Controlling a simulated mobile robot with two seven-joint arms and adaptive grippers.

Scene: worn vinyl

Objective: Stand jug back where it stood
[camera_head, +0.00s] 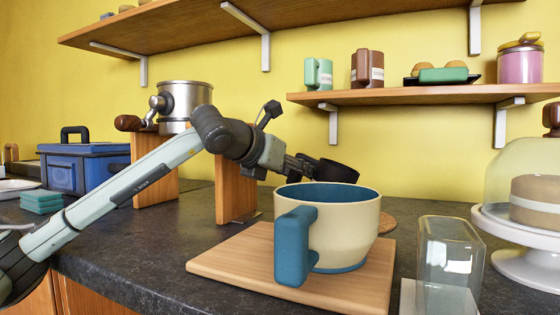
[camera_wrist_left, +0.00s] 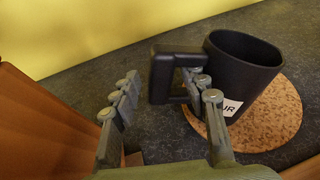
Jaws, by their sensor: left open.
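A black jug (camera_wrist_left: 240,72) with a squarish handle and a white label is beside my left gripper, over a round cork mat (camera_wrist_left: 285,105). It looks set on the mat, though its base is partly hidden. In the head view the jug's dark rim (camera_head: 337,170) shows behind a large cream mug, which hides its lower part. My left gripper (camera_wrist_left: 160,82) is open, with its fingers spread about the jug's handle (camera_wrist_left: 160,72); the gripper also shows in the head view (camera_head: 302,167). I cannot tell whether the fingers touch the handle. My right gripper is out of view.
The cream mug (camera_head: 345,223) with a blue handle stands on a wooden board (camera_head: 230,262) in front. A clear glass (camera_head: 450,262) and a domed cake stand (camera_head: 525,262) are at the right. A wooden stand (camera_head: 235,190) rises close left of the gripper.

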